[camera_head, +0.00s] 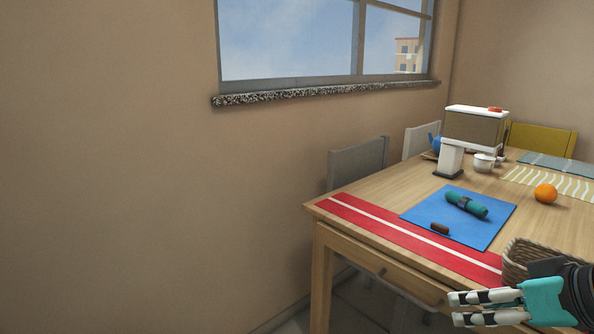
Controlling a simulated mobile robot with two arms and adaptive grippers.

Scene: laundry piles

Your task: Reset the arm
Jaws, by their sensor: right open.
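My right gripper (484,307) shows at the lower right, in front of the table's near edge, with its arm coming in from the right. Its fingers point left and are apart, with nothing between them. It covers part of a wicker basket (530,255) on the table. My left gripper is not in view.
A wooden table (318,236) bears a red runner (395,232), a blue mat (483,229) with a green roll (466,205) and a small brown item (440,229), an orange (545,193) and a white appliance (450,159). Open wall lies to the left.

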